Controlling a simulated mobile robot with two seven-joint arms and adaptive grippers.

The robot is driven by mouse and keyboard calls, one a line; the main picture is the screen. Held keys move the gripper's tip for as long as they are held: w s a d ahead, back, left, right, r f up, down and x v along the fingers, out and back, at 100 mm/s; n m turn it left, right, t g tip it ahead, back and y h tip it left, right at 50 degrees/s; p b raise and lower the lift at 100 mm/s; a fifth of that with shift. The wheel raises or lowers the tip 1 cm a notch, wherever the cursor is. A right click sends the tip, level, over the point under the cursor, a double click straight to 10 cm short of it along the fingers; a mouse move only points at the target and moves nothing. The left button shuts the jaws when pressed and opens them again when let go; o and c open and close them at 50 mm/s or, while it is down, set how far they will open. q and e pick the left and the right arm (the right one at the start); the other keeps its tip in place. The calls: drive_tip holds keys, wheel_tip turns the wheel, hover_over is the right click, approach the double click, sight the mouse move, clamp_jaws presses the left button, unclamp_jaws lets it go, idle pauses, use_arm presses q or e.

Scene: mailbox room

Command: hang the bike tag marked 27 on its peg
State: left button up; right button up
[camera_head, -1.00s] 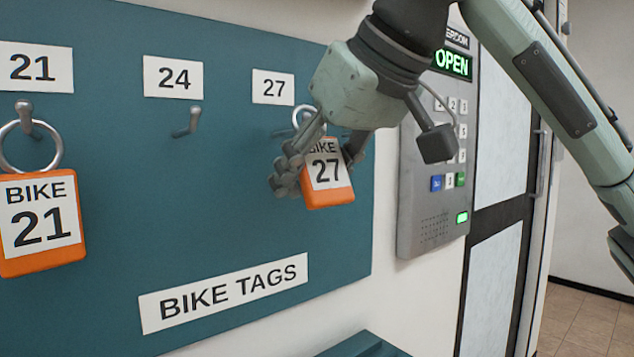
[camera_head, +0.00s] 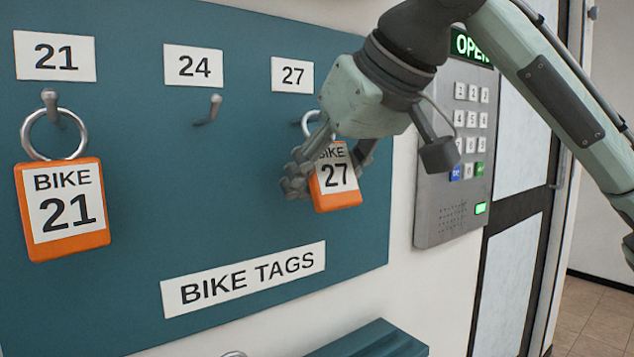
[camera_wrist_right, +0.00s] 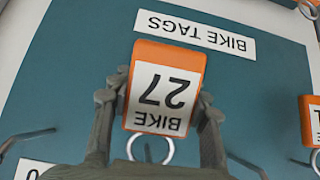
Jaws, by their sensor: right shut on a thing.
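The orange bike tag marked 27 (camera_head: 335,180) hangs upright in my right gripper (camera_head: 325,174), whose fingers are shut on its two sides. Its metal ring (camera_head: 310,122) points up, below the label 27 (camera_head: 292,75). The peg for 27 (camera_head: 297,122) is mostly hidden by the ring and gripper. In the right wrist view the tag (camera_wrist_right: 165,90) appears upside down between the fingers (camera_wrist_right: 158,110). A thin grey piece (camera_wrist_right: 148,152) shows inside the ring there; I cannot tell whether the ring is around the peg. My left gripper is out of view.
Tag 21 (camera_head: 62,209) hangs on its peg at the left of the teal board (camera_head: 120,310). The peg under label 24 (camera_head: 208,110) is bare. A grey keypad panel (camera_head: 453,160) is on the wall close right of my gripper. A teal ledge (camera_head: 375,343) juts out below.

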drive_tip(key=o, duration=1.4)
drive_tip(key=shift+c, duration=0.2)
